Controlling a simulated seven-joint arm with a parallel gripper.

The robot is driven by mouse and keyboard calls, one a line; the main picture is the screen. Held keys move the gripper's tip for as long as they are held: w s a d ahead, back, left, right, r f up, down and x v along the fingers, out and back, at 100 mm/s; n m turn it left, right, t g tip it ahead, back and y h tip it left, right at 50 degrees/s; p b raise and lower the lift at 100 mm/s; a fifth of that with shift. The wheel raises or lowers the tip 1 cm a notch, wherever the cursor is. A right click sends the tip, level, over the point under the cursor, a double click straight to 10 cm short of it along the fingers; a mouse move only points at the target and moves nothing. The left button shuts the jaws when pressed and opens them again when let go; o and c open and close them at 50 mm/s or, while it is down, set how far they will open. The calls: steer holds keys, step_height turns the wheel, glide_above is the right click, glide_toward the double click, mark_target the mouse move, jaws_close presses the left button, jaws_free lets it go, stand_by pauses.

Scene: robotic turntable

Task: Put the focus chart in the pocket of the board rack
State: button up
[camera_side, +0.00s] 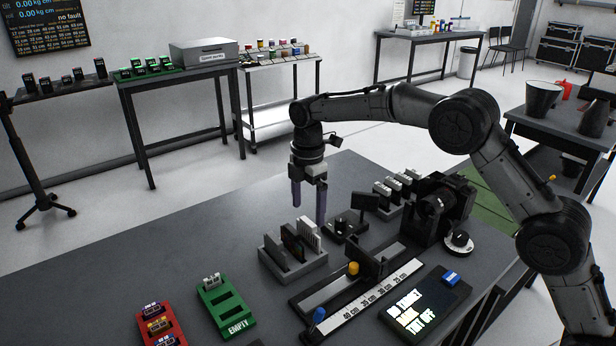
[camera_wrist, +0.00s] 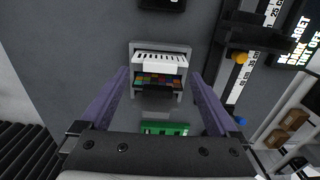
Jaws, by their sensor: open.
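The grey board rack (camera_side: 293,270) stands on the dark table and holds several upright boards. A white board with dark bars (camera_side: 308,232), which looks like the focus chart, is at its far right end. It also shows in the wrist view (camera_wrist: 160,66), beside a board with coloured squares (camera_wrist: 160,79). A dark board (camera_side: 292,241) and a grey one (camera_side: 275,248) are also in the rack. My gripper (camera_side: 309,205) is open and empty above the rack; its purple fingers (camera_wrist: 160,100) straddle the rack in the wrist view without visible contact.
A ruler rail (camera_side: 345,308) with a yellow knob (camera_side: 353,268) lies to the right, with a black camera (camera_side: 438,208) behind. Green (camera_side: 225,305) and red (camera_side: 160,325) trays stand at the front left. The table left of the rack is clear.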

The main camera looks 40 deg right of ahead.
step_height(320, 180, up, 11)
steer(key=shift+f, duration=0.2)
stand_by(0.3)
steer(key=s+d+r+m+t, duration=0.1)
steer(key=s+d+r, duration=0.2)
steer(key=s+r, duration=0.45)
steer(key=s+d+r+m+t, duration=0.1)
steer(key=s+d+r+t, duration=0.15)
steer(key=s+r, duration=0.45)
steer(key=s+d+m, duration=0.3)
steer(key=s+m, duration=0.1)
steer(key=s, duration=0.7)
steer(key=s+f+m+t, duration=0.2)
steer(key=s+f+m, duration=1)
steer(key=f, duration=0.3)
steer(key=shift+s+d, duration=0.3)
steer(key=shift+d, duration=0.1)
